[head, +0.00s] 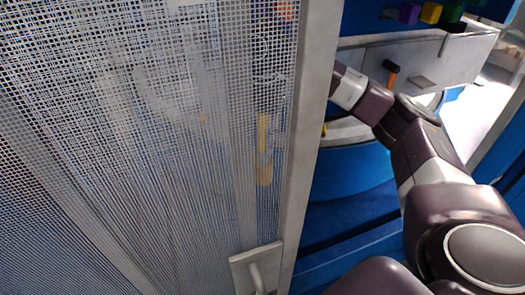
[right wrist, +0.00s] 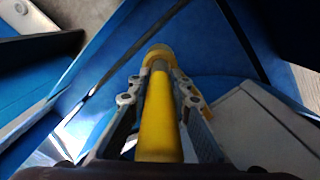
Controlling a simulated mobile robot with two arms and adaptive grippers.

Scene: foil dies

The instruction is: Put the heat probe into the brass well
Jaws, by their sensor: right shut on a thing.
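The heat probe looks to be the yellow rod (right wrist: 162,120) in the right wrist view, with a wider yellow end away from the camera. My right gripper (right wrist: 160,84) is shut on this rod, one finger on each side. In the head view the rod (head: 263,150) shows through the wire mesh, hanging about upright below my right gripper (head: 265,105), which the mesh blurs. I cannot pick out the brass well in either view. My left gripper is not in view.
A mesh door with a grey frame post (head: 306,150) and a handle (head: 256,268) fills the left of the head view; my right arm reaches behind it.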

